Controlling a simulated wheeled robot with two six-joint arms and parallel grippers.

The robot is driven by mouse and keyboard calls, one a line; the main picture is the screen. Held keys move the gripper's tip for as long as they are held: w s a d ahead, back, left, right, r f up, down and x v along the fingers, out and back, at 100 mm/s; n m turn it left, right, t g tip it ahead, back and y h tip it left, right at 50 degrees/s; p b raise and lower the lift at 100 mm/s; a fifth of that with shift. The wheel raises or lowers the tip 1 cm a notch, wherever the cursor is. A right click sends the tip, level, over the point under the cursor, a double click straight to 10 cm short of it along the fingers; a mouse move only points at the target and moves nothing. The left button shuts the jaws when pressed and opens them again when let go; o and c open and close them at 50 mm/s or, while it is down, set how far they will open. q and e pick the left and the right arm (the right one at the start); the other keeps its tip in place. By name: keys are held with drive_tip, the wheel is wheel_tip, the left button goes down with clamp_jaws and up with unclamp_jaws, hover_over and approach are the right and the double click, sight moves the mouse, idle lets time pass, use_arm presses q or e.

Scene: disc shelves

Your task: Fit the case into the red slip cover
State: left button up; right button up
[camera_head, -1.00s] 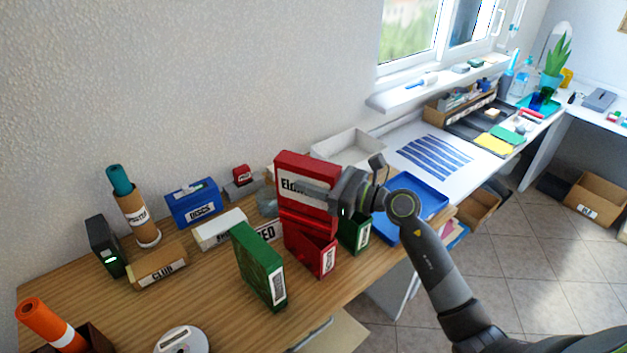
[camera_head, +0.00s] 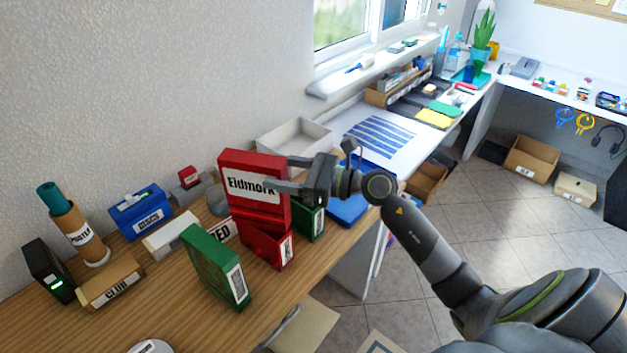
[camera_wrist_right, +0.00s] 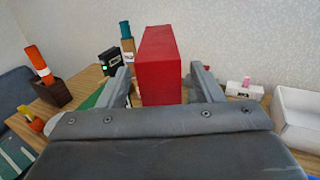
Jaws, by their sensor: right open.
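The red case (camera_head: 254,168), labelled "Eidmork", stands upright above the red slip cover (camera_head: 262,246) on the wooden table. Its lower end meets the cover's top; I cannot tell how deep it sits inside. My right gripper (camera_head: 277,174) is open at the case's right side, one finger in front of the case and one behind. In the right wrist view the case (camera_wrist_right: 160,70) stands between the open fingers (camera_wrist_right: 160,85), with a gap on each side. My left gripper is not in view.
A green case (camera_head: 215,268) stands in front of the slip cover, and a green cover (camera_head: 312,222) stands just right of it. A white tray (camera_head: 290,140) is behind.

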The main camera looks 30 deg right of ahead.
drive_tip(key=b+v, duration=0.1)
drive_tip(key=v, duration=0.4)
drive_tip(key=shift+f+b, duration=0.15)
drive_tip(key=shift+b, duration=0.2)
drive_tip(key=shift+s+d+r, duration=0.2)
drive_tip(key=shift+s+d, duration=0.35)
